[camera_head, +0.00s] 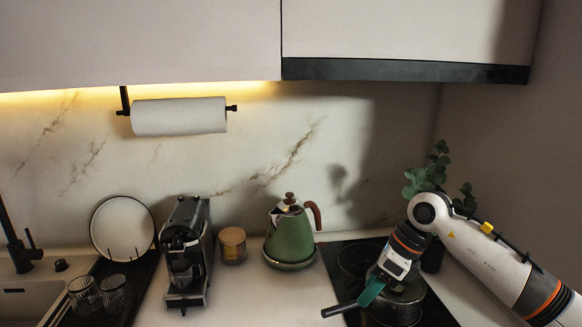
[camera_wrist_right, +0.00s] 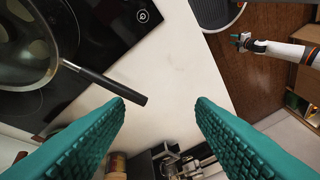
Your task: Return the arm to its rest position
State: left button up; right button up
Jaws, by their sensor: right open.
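My right arm (camera_head: 490,262) comes in from the right and bends down over the cooktop. My right gripper (camera_head: 370,292) points down at the pot (camera_head: 400,308), near its dark handle (camera_head: 342,310). In the right wrist view, the two teal fingers of the right gripper (camera_wrist_right: 160,106) are wide apart with nothing between them. The pot (camera_wrist_right: 22,50) is at the upper left there, and its handle (camera_wrist_right: 112,85) ends close to the left fingertip. My left gripper (camera_wrist_right: 241,41) shows small at the upper right of that view; its jaw state is unclear.
A green kettle (camera_head: 290,238), a jar (camera_head: 232,245), a coffee machine (camera_head: 187,255) and glasses (camera_head: 112,292) stand left of the black cooktop (camera_head: 348,258). A plant (camera_head: 428,180) is behind my right arm. Cabinets (camera_head: 400,35) hang above. Pale counter is bare before the kettle.

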jog(key=s+a+r+m+t+y, duration=0.1)
jog(key=s+a+r+m+y, duration=0.15)
jog(key=a+y, duration=0.5)
jog(key=s+a+r+m+y, duration=0.2)
jog(key=s+a+y, duration=0.25)
jog(key=a, duration=0.55)
jog(key=w+d+r+m+t+h, duration=0.15)
jog(key=d+m+t, duration=0.25)
jog(key=m+t, duration=0.55)
jog(key=w+d+m+t+h, duration=0.2)
jog(key=d+m+t, duration=0.2)
jog(key=m+t, duration=0.55)
jog(key=s+d+f+m+g+h, duration=0.35)
jog(key=d+f+m+h, duration=0.75)
jog(key=m, duration=0.5)
jog(key=s+d+f+m+g+h, duration=0.1)
jog(key=s+d+f+m+g, duration=0.15)
jog(key=s+f+g, duration=0.75)
jog(key=s+d+f+m+g+h, duration=0.1)
jog(key=s+f+m+g, duration=0.3)
jog(key=s+f, duration=0.9)
jog(key=f, duration=1)
jog(key=s+f, duration=0.3)
jog(key=f, duration=0.9)
jog(key=s+d+f+g, duration=0.2)
jog(key=s+f, duration=1.3)
jog(key=s, duration=0.1)
jog(key=shift+d, duration=0.25)
